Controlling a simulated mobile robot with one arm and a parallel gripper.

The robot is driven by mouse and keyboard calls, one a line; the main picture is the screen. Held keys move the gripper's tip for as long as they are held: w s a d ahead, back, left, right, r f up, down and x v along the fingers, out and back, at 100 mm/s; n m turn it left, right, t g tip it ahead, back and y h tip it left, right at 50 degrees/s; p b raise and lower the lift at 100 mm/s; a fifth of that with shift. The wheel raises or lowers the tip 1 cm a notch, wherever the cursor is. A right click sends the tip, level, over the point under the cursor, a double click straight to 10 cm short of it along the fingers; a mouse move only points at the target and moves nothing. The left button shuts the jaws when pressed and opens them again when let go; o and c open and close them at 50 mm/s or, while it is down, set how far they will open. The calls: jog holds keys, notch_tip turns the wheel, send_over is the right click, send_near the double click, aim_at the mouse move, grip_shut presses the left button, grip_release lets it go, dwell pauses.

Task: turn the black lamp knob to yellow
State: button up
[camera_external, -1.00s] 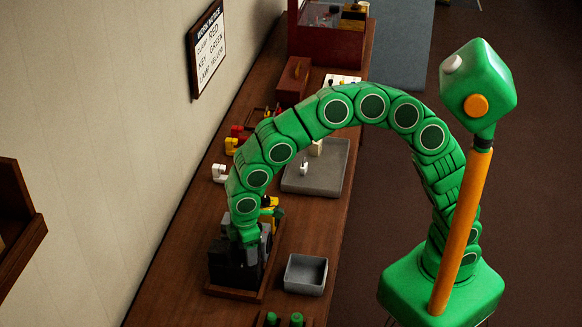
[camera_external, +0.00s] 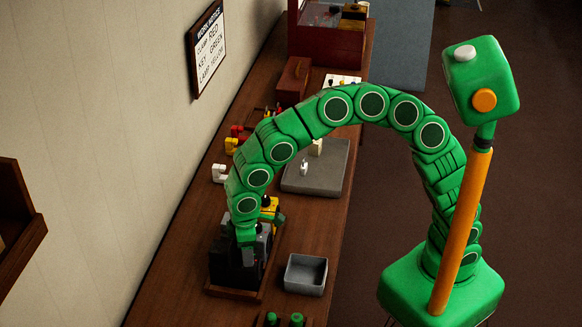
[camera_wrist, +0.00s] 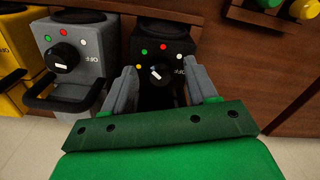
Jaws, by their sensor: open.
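The black lamp unit (camera_wrist: 160,35) is in the upper middle of the wrist view, with green, red, white and yellow dots on its face. Its round black knob (camera_wrist: 161,74) carries a white pointer mark; which dot it points at is hard to tell. The yellow dot (camera_wrist: 139,67) is at the knob's left. My gripper (camera_wrist: 160,67) is open, one grey finger on each side of the knob, with gaps showing. In the external view my gripper (camera_external: 246,238) is low at the black unit (camera_external: 226,271), and my arm hides the knob.
A grey unit (camera_wrist: 80,38) with its own knob and handle stands close left of the black one, with a yellow unit (camera_wrist: 10,65) beyond. A small grey bin (camera_external: 305,274) and a grey tray (camera_external: 325,180) share the bench.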

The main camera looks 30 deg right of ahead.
jog(key=shift+m, duration=0.5)
notch_tip(320, 180, up, 8)
jog(key=shift+f, duration=0.1)
jog(key=s+a+r+m+g+y, duration=0.3)
jog(key=s+a+r+m+y, duration=0.3)
jog(key=a+r+m+y, duration=0.3)
jog(key=w+r+m+t+y, duration=0.3)
jog(key=w+r+m, duration=0.3)
jog(key=r+m, duration=0.3)
jog(key=shift+a+r+m+y, duration=0.45)
jog(key=shift+r+y, duration=0.35)
jog(key=shift+r, duration=0.65)
jog(key=shift+w, duration=0.1)
